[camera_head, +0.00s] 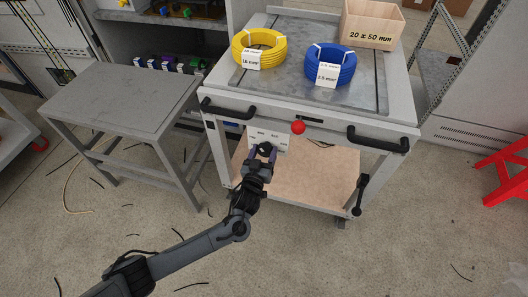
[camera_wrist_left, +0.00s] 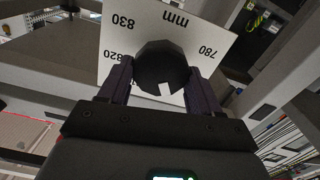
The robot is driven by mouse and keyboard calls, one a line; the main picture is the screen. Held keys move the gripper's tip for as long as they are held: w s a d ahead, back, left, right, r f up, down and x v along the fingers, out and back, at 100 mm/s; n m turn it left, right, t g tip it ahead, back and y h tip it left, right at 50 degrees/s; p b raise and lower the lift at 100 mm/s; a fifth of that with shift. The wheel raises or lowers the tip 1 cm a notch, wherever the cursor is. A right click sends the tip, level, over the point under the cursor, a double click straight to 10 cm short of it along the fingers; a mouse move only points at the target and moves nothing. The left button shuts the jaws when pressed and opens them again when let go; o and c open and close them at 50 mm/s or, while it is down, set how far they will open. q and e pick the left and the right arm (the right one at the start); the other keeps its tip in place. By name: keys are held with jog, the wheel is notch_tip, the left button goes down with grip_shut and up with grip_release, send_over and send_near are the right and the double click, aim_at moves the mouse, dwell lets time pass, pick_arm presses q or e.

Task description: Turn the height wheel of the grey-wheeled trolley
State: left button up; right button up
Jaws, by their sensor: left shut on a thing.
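The trolley (camera_head: 292,108) stands in front of me with a grey metal top and a wooden lower shelf (camera_head: 310,185). Its height wheel, a dark round knob (camera_head: 266,147), sits at the front under the top. Behind the wheel is a white scale plate (camera_head: 281,142); in the left wrist view the plate (camera_wrist_left: 117,38) reads mm, with 780, 820 and 830. My left gripper (camera_head: 263,153) is shut on the wheel (camera_wrist_left: 162,62), one finger on each side. A white mark shows on the wheel's near edge. My right gripper is not in view.
A yellow coil (camera_head: 259,44), a blue coil (camera_head: 330,64) and a wooden box (camera_head: 372,22) rest on the trolley top. Black handles (camera_head: 378,140) and a red ball knob (camera_head: 298,127) stick out in front. A grey table (camera_head: 125,98) stands left, a red stand (camera_head: 505,170) right.

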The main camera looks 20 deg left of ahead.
pick_arm(q)
jog(key=n+p, duration=0.1)
jog(key=n, duration=0.3)
jog(key=shift+a+f+n+p, duration=0.15)
jog(key=shift+n+p, duration=0.4)
jog(key=shift+n, duration=1.25)
jog(key=o, duration=1)
jog(key=shift+s, duration=0.15)
